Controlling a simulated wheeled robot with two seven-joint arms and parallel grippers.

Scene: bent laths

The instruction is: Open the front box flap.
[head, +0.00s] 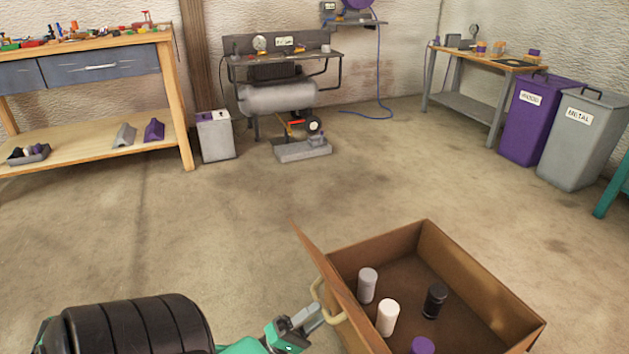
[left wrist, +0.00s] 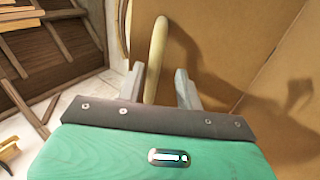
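A brown open-topped box (head: 478,272) stands at the lower right of the head view. Its flap (head: 325,270) rises along the left side, leaning outward, with a pale yellow loop handle (head: 321,300) on its outer face. My left gripper (head: 314,314) is at this handle. In the left wrist view the handle (left wrist: 157,55) passes between the two fingers of my left gripper (left wrist: 160,88), which stand apart. A gap shows between the handle and the right finger. The brown panel (left wrist: 225,40) fills the right of that view. My right gripper is not in view.
Inside the box are a grey cylinder (head: 367,286), a white one (head: 388,318), a black one (head: 434,300) and a purple one (head: 422,346). The concrete floor (head: 220,225) behind and left of the box is clear. A workbench (head: 100,42) and bins (head: 580,140) stand farther back.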

